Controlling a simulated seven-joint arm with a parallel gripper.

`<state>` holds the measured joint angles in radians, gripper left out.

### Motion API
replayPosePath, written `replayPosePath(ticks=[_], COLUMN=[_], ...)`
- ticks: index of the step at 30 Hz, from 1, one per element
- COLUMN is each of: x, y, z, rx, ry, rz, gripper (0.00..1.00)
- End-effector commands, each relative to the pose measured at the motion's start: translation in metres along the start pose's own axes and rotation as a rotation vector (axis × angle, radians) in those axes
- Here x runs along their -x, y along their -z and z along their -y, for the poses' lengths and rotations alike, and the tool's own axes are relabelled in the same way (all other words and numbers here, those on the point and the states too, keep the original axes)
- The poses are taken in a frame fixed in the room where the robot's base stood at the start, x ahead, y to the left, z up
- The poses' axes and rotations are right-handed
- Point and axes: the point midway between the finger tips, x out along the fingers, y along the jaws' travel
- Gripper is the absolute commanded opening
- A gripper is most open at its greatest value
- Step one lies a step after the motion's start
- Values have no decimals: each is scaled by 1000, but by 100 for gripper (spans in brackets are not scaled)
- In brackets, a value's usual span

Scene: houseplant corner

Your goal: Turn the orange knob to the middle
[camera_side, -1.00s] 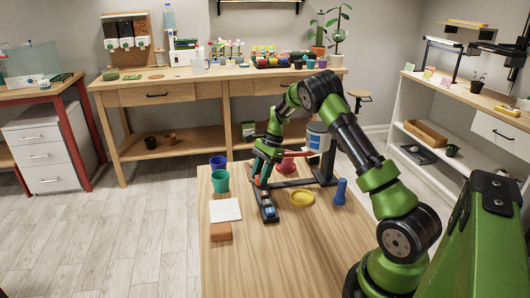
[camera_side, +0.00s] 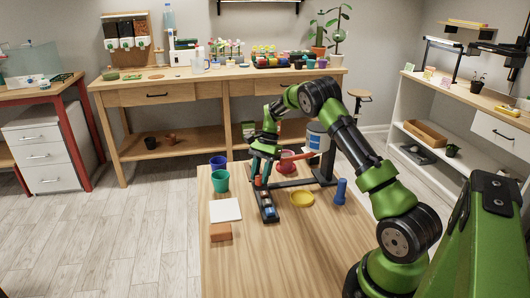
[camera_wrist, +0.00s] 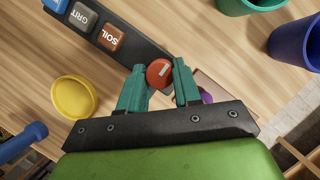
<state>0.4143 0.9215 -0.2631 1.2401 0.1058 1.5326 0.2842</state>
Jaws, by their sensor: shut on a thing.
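The orange knob (camera_wrist: 157,76) is a round cap with a pale line on its top. It sits at the end of a dark panel strip (camera_wrist: 140,47) with brown SOIL, grey GRIT and blue blocks. In the wrist view the pale line slants up and to the right. My gripper (camera_wrist: 158,71) has its two teal fingers closed on either side of the knob. In the side view my gripper (camera_side: 259,173) is low over the strip's far end, and the knob is mostly hidden there.
A yellow dish (camera_side: 302,199) and a blue dumbbell-shaped piece (camera_side: 341,191) stand right of the strip. A white tile (camera_side: 225,210), an orange-brown block (camera_side: 221,232), a green pot (camera_side: 220,181) and a blue pot (camera_side: 218,162) are left. The front of the table (camera_side: 290,260) is clear.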

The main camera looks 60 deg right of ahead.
Motion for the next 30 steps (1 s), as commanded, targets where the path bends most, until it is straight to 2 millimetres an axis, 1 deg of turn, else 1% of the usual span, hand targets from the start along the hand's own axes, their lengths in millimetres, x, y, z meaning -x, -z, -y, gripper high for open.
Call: replayPosePath(ticks=[2,3,7,8,16,20,23,30], x=[1,1,1,1,1,9,24,82], y=[1,1,1,1,0,1,1,2], z=[0,0,0,0,0,0,1,0], rx=[-1,-1,-2,-2,-1,-1,0,-2], ry=[1,1,1,1,1,2,4,6], rz=[-3,-4,-3,-3,-1,-2,-4,-5], gripper=[2,34,54,57,57,57,57,57])
